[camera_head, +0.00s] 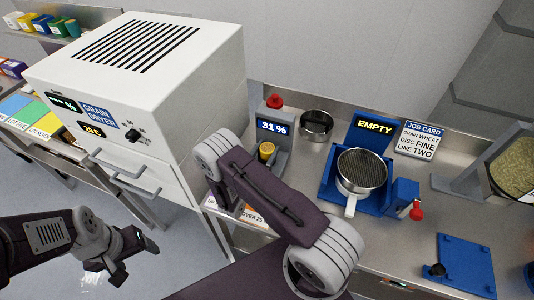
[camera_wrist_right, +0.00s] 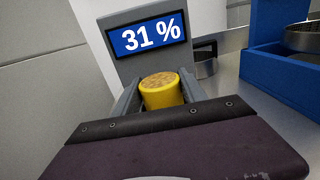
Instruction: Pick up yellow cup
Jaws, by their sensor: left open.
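The yellow cup (camera_head: 266,150) stands upright in the grey meter (camera_head: 276,118) that reads 31 %. In the right wrist view the cup (camera_wrist_right: 161,92) has a tan, grainy top, and its lower part is hidden. My right gripper (camera_wrist_right: 160,82) has a grey finger on each side of the cup, very close to it. I cannot tell whether the fingers press on it. My left gripper (camera_head: 136,257) is open and empty, low at the left over the floor.
The white grain dryer (camera_head: 190,85) stands left of the meter. A metal bowl (camera_head: 317,124) stands behind the cup. A sieve (camera_head: 362,170) rests on a blue stand at right. A blue plate (camera_head: 466,262) lies on the bench farther right.

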